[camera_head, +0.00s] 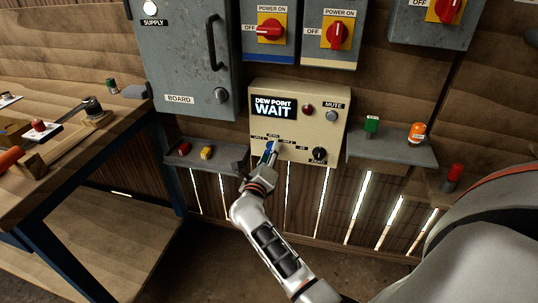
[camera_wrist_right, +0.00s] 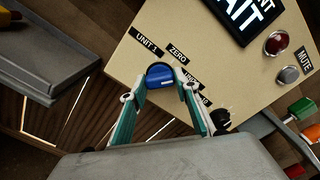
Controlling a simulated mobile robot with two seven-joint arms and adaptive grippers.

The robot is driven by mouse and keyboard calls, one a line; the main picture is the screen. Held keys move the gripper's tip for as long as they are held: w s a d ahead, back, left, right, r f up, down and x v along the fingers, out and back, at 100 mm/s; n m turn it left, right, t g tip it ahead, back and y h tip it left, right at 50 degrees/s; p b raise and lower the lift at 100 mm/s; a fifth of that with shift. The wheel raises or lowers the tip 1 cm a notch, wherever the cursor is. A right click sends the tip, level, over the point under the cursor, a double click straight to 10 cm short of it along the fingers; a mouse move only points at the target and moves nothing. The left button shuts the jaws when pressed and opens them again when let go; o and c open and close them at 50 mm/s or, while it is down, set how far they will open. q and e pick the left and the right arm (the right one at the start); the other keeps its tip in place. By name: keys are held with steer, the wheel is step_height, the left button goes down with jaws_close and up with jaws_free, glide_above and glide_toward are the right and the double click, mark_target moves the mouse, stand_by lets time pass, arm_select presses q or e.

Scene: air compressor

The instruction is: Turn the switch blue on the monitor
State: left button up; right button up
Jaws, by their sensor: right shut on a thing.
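The monitor (camera_head: 300,107) is a beige box on the wall with a dark display reading "DEW POINT WAIT". The display also shows in part in the right wrist view (camera_wrist_right: 252,12). The blue switch (camera_wrist_right: 160,76) is a round knob low on the monitor's face, beside labels reading "UNIT 1" and "ZERO". My right gripper (camera_wrist_right: 160,84) is at the monitor face, with its two fingers on either side of the blue switch and shut on it. In the head view my right gripper (camera_head: 268,152) largely covers the switch. My left gripper is out of view.
Left of the monitor is a grey cabinet (camera_head: 185,60). Red rotary switches on yellow plates (camera_head: 272,28) are above. Grey shelves flank the monitor; the right one (camera_head: 392,150) holds green and orange pieces. A wooden workbench (camera_head: 40,100) stands at the left.

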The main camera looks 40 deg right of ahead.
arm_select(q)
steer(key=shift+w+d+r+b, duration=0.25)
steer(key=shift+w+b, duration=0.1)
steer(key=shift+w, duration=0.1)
arm_select(e)
steer(key=shift+f+m, duration=0.1)
steer(key=shift+m, duration=1)
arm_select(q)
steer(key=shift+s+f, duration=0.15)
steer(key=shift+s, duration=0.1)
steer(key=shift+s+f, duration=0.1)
arm_select(e)
steer(key=o, duration=1.1)
